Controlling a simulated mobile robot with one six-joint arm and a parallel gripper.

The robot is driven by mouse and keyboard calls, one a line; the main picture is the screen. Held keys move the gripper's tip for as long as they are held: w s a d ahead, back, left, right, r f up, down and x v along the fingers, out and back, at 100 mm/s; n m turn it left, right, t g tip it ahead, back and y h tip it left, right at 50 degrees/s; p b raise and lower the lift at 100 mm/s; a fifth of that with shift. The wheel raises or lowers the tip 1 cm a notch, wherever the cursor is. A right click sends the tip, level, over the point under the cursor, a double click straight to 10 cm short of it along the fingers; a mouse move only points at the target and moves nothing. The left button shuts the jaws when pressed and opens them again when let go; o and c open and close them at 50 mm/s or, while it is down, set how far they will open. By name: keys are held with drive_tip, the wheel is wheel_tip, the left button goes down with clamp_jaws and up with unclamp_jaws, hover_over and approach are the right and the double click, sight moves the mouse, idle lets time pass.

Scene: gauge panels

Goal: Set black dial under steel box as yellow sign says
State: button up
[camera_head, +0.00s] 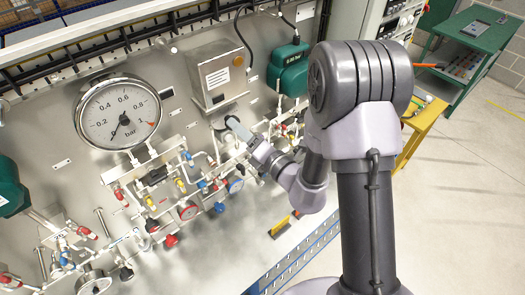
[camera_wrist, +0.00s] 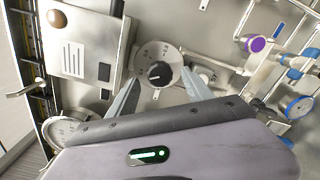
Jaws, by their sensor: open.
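The steel box (camera_head: 214,78) is mounted on the upper middle of the panel and carries a white label. It also shows at the left of the wrist view (camera_wrist: 103,32). The black dial (camera_wrist: 159,73) sits on a round metal plate just below the box, with a pale mark on its face. I cannot read its setting. My gripper (camera_wrist: 160,78) is open, with one finger on either side of the dial; contact cannot be told. In the head view my gripper (camera_head: 236,127) is below the box and hides most of the dial. I cannot pick out a readable yellow sign.
A large bar gauge (camera_head: 118,112) is left of the box. Pipes with red, blue and yellow valve handles (camera_head: 188,210) crowd the panel below. A green motor housing (camera_head: 290,72) is at right. A yellow table (camera_head: 422,120) and green cart stand farther right.

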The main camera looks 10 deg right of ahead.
drive_tip(key=shift+p+v, duration=4.15)
drive_tip(key=shift+v, duration=2.4)
drive_tip(key=s+a+f+n+g+y+b, duration=0.3)
drive_tip(key=s+a+n+g+y+b, duration=0.6)
drive_tip(key=n+b, duration=0.6)
drive_tip(key=s+a+f+n+g+h+b, duration=0.3)
drive_tip(key=s+f+n+g+h+b, duration=0.2)
drive_tip(key=s+f+n+g+b, duration=0.55)
drive_tip(key=s+d+f+n+t+h+b, duration=0.1)
drive_tip(key=d+f+n+t+h+b, duration=0.4)
drive_tip(key=f+b, duration=0.65)
drive_tip(key=w+d+f+n+t+h+b, duration=0.1)
drive_tip(key=w+d+n+t+h+b, duration=0.1)
drive_tip(key=d+n+h+b, duration=0.1)
drive_tip(key=w+d+f+n+t+h+b, duration=0.1)
drive_tip(key=w+d+n+t+h+b, duration=0.1)
drive_tip(key=d+b, duration=0.4)
drive_tip(key=shift+d+f+n+t+h+b, duration=0.35)
drive_tip(key=shift+n+t+h, duration=0.3)
drive_tip(key=shift+h, duration=0.35)
